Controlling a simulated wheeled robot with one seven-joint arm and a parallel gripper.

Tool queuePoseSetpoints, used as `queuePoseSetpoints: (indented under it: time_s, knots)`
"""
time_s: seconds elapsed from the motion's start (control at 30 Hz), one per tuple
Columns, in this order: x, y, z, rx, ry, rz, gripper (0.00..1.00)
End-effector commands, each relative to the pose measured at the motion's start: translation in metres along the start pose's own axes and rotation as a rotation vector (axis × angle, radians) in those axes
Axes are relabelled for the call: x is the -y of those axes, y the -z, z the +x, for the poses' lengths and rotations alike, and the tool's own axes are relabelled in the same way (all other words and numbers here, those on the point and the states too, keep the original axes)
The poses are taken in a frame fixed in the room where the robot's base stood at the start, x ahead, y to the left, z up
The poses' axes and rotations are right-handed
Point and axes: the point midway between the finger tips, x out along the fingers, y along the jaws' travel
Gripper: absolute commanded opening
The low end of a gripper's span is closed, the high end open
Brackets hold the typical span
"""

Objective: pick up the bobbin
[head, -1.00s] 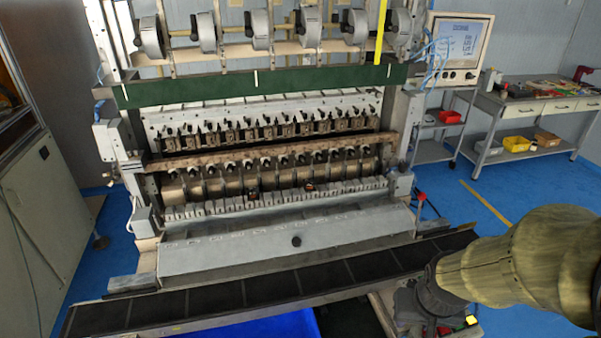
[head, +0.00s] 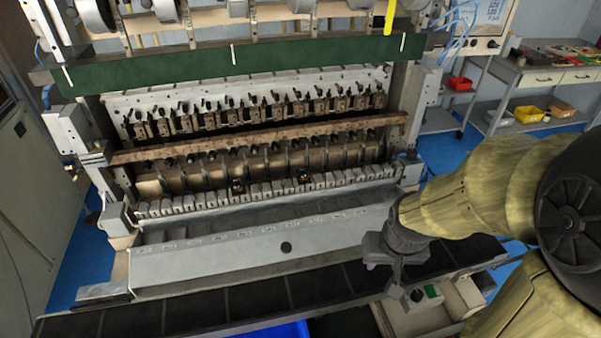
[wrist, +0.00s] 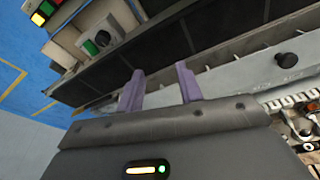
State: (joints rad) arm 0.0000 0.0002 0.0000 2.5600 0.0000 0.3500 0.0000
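Two small dark pieces with coppery tops, which look like bobbins, sit in the row of grey blocks on the coil winder. One bobbin (head: 238,186) is left of centre and the other bobbin (head: 304,177) is further right; which one is meant I cannot tell. My gripper (wrist: 161,88) is open and empty, its two purple fingers apart over the dark front ledge. In the head view my gripper (head: 386,278) hangs right of and in front of both bobbins, well apart from them.
The sloped grey panel (head: 210,255) with a black knob (head: 286,248) lies before the block row. The dark ledge (head: 250,299) runs along the front. A brown crossbar (head: 260,138) and green beam (head: 190,69) overhang the blocks. A button box (head: 432,294) stands near my gripper.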

Motion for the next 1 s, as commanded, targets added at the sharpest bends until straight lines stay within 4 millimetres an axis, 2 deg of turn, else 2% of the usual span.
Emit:
queuePoseSetpoints:
  time_s: [0.13,0.27,0.37,0.47,0.57,0.8,0.9,1.0]
  knots:
    - [0.000,0.000,0.000,0.000,0.000,0.000,0.36]
    - [0.001,0.004,-0.002,0.000,0.000,-0.004,0.60]
    - [0.007,0.020,-0.009,0.001,-0.001,-0.024,0.62]
    - [0.019,0.050,-0.021,0.007,-0.004,-0.060,0.62]
    - [0.040,0.090,-0.037,0.011,-0.012,-0.107,0.62]
    - [0.108,0.187,-0.075,0.006,-0.044,-0.205,0.62]
    - [0.139,0.220,-0.090,-0.003,-0.060,-0.227,0.62]
    - [0.164,0.245,-0.101,-0.016,-0.073,-0.237,0.62]
